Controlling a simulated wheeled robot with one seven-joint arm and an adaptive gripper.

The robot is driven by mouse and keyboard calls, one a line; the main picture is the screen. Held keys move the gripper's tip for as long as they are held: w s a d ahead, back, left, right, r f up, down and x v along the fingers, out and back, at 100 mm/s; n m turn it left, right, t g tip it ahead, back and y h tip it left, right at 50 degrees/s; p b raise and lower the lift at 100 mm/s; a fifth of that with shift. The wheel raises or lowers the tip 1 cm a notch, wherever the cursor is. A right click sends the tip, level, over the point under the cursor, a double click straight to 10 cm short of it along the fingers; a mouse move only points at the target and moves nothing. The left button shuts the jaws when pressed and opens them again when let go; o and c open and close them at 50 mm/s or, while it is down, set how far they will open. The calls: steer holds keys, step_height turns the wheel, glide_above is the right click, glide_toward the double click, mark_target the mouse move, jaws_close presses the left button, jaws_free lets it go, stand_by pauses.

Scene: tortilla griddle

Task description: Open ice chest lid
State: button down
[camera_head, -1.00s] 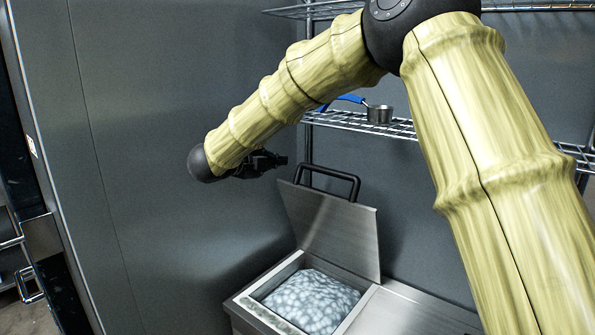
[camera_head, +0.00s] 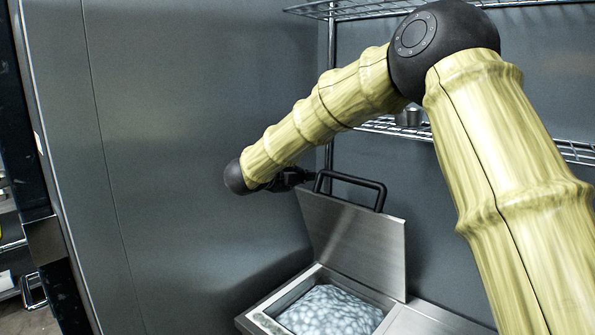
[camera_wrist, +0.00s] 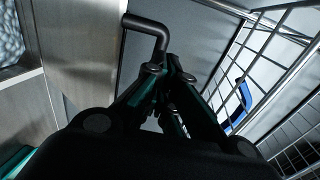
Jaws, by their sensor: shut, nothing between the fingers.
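The ice chest lid (camera_head: 352,238) is a steel panel standing raised, tilted up at the back of the ice chest (camera_head: 262,322). Its black bar handle (camera_head: 352,180) runs along the top edge. Ice (camera_head: 330,312) shows in the open well below. My gripper (camera_head: 298,176) is at the left end of the handle, partly hidden behind my arm. In the wrist view my gripper (camera_wrist: 172,65) is shut and empty, with its fingertips close beside the handle's bend (camera_wrist: 150,25). I cannot tell whether they touch. The lid also shows in the wrist view (camera_wrist: 75,50).
A wire shelf (camera_head: 385,127) with a small metal cup (camera_head: 408,116) is behind my arm. In the wrist view a wire rack (camera_wrist: 275,75) and a blue handle (camera_wrist: 238,108) are close on the right. A grey wall (camera_head: 190,130) bounds the left.

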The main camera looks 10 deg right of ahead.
mark_target(328, 173)
steer(key=p+x, duration=0.3)
steer(key=x, duration=0.4)
steer(key=shift+w+d+r+p, duration=0.1)
steer(key=shift+w+d+p, duration=0.1)
steer(key=shift+p, duration=0.2)
steer(key=shift+w+d+f+p, duration=0.25)
steer(key=shift+w+d+p, duration=0.05)
steer(key=shift+d, duration=0.25)
steer(key=shift+w+d, duration=0.1)
steer(key=w+d+r+b, duration=0.2)
steer(key=w+d+b, duration=0.1)
steer(key=w+d, duration=0.4)
steer(key=d, duration=0.3)
steer(key=shift+w+r, duration=0.2)
steer(key=shift+w, duration=0.15)
steer(key=shift+d, duration=0.1)
steer(key=shift+s+a+b, duration=0.1)
steer(key=shift+a+b, duration=0.1)
steer(key=shift+b, duration=0.1)
